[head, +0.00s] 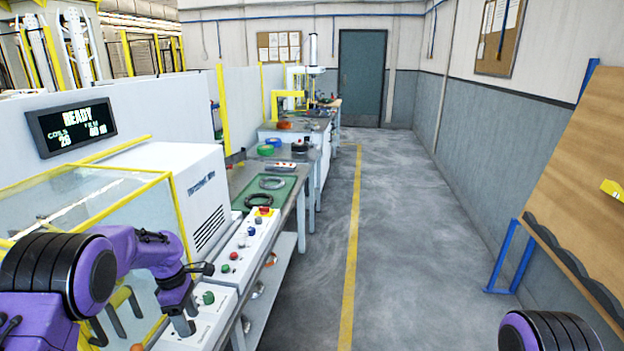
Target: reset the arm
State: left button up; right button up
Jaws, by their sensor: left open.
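My purple left arm (150,250) comes in from the left, bent at the elbow. Its gripper (196,298) is open, with its dark fingers spread apart. It hangs above or in front of a white control box with a green button (208,298); I cannot tell how close it is. Nothing shows between the fingers. Only a dark ribbed and purple part of my right arm (548,333) shows at the bottom right edge. Its gripper is out of view.
A white machine (200,190) with a yellow-framed clear guard (75,205) stands beside the left arm. A button panel (240,245) and a bench with dark coils on a green mat (272,189) extend beyond. A tilted brown board (575,170) stands right. The middle floor is clear.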

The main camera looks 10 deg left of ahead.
notch_tip(320, 180, up, 5)
jog(key=p, duration=0.4)
pick_arm(q)
jog(key=s+d+f+n+g+h, duration=0.1)
jog(key=s+d+f+n+h, duration=0.15)
jog(key=s+d+f, duration=0.4)
jog(key=s+d+f+n+g+h, duration=0.1)
jog(key=s+d+f+h, duration=0.25)
jog(key=s+d, duration=0.55)
jog(key=s+a+f+m+t+y+b, duration=0.3)
jog(key=s+a+f+m+y+b, duration=0.1)
jog(key=s, duration=0.6)
jog(key=s+a+f+m+t+y+b, duration=0.3)
jog(key=s+a+f+m+y+b, duration=0.2)
jog(key=s+f+m, duration=0.5)
jog(key=f+m+y+b, duration=0.1)
jog(key=m+y+b, duration=0.1)
jog(key=m+b, duration=0.1)
jog(key=shift+a+f, duration=0.25)
jog(key=shift+f, duration=0.05)
pick_arm(e)
notch_tip(320, 180, down, 12)
pick_arm(q)
jog(key=shift+b, duration=0.3)
pick_arm(e)
jog(key=shift+s, duration=0.1)
